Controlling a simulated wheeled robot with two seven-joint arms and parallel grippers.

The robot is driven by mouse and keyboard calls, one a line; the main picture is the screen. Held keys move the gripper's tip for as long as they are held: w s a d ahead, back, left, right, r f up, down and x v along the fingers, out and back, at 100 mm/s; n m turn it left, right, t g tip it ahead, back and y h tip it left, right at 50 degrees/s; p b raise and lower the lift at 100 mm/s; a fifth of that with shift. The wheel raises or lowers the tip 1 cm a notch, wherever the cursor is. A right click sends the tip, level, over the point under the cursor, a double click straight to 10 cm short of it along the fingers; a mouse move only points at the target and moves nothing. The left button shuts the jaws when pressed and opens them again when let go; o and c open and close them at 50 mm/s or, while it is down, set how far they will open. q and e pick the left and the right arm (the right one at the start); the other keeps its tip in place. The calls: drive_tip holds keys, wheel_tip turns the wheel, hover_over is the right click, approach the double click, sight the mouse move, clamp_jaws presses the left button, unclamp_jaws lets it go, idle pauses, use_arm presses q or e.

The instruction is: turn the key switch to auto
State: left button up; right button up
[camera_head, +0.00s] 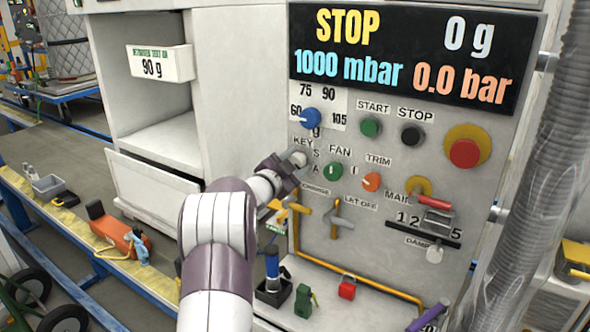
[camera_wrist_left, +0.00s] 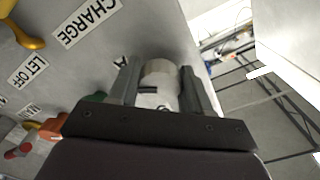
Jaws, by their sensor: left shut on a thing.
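The key switch (camera_head: 299,158) sits on the grey control panel below the KEY label, left of the green FAN knob. My left gripper (camera_head: 291,166) is at the switch, with its fingers shut on it. In the left wrist view the round metal switch (camera_wrist_left: 160,82) is between the two dark fingers of the gripper (camera_wrist_left: 161,90). The letter A shows beside the left finger there. In the head view the letters S and A stand right of the switch. Which letter the switch points to cannot be told. My right gripper is not in view.
Close by are the green FAN knob (camera_head: 333,171), the orange TRIM knob (camera_head: 371,181) and the blue dial (camera_head: 311,118). A red emergency button (camera_head: 464,153) and a grey hose (camera_head: 535,170) are at the right.

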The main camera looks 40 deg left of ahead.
use_arm(q)
drive_tip(key=shift+f, duration=0.15)
idle(0.4)
drive_tip(key=o, duration=1)
drive_tip(key=shift+s, duration=0.15)
drive_tip(key=s+d+b, duration=0.1)
drive_tip(key=s, duration=1.1)
drive_tip(key=shift+s+d, duration=0.2)
